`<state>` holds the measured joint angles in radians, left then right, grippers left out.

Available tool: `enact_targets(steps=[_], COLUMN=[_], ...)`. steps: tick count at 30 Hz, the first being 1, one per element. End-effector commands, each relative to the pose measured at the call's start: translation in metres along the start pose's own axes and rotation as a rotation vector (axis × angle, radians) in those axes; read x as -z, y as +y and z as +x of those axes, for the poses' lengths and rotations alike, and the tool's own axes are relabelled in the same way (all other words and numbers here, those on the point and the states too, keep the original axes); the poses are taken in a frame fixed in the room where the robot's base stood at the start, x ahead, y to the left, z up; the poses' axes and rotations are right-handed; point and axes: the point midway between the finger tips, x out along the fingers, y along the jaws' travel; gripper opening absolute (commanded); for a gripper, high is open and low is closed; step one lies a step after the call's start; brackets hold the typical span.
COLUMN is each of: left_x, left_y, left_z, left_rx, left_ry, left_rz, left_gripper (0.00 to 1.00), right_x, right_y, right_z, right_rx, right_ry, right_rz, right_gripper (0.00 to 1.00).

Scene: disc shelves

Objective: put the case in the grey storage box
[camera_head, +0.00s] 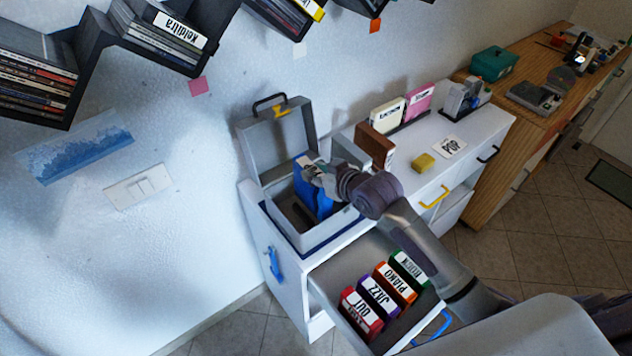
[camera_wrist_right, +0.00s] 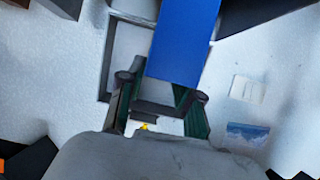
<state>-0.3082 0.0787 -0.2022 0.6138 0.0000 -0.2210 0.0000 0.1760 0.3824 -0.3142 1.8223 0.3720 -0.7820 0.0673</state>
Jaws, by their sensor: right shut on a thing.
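The grey storage box (camera_head: 290,236) stands on the left end of the white cabinet, its lid (camera_head: 277,145) raised against the wall. My right gripper (camera_head: 317,176) is over the box opening and shut on a blue case (camera_head: 306,196). The case is upright, its lower part inside the opening; whether it touches the floor of the box is hidden. In the right wrist view the blue case (camera_wrist_right: 184,40) sits between the fingers of my right gripper (camera_wrist_right: 160,100). My left gripper is not in view.
An open drawer (camera_head: 335,283) below holds several labelled cases. A brown block (camera_head: 374,145), a yellow sponge (camera_head: 424,163) and a white card (camera_head: 449,146) are on the cabinet top, right of the box. Wall shelves (camera_head: 100,38) with cases hang at upper left.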

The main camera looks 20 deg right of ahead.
Motion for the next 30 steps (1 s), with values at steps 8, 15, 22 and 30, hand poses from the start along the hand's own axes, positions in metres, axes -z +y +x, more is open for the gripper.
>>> enact_targets(steps=[8,15,22,30], left_x=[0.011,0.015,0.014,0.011], left_y=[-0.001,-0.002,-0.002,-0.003], left_z=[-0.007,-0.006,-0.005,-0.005], left_rx=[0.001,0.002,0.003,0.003], left_ry=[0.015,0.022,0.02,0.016], left_rz=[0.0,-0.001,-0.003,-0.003], left_gripper=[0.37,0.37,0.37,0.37], right_x=[-0.03,-0.03,-0.034,-0.034], right_y=[-0.001,-0.001,-0.001,0.0], right_z=[0.016,0.017,0.018,0.018], right_rx=[0.001,0.001,0.001,0.0], right_ry=[0.0,0.002,0.0,-0.001], right_rz=[0.001,-0.001,-0.001,-0.001], right_gripper=[0.0,0.0,0.49,0.6])
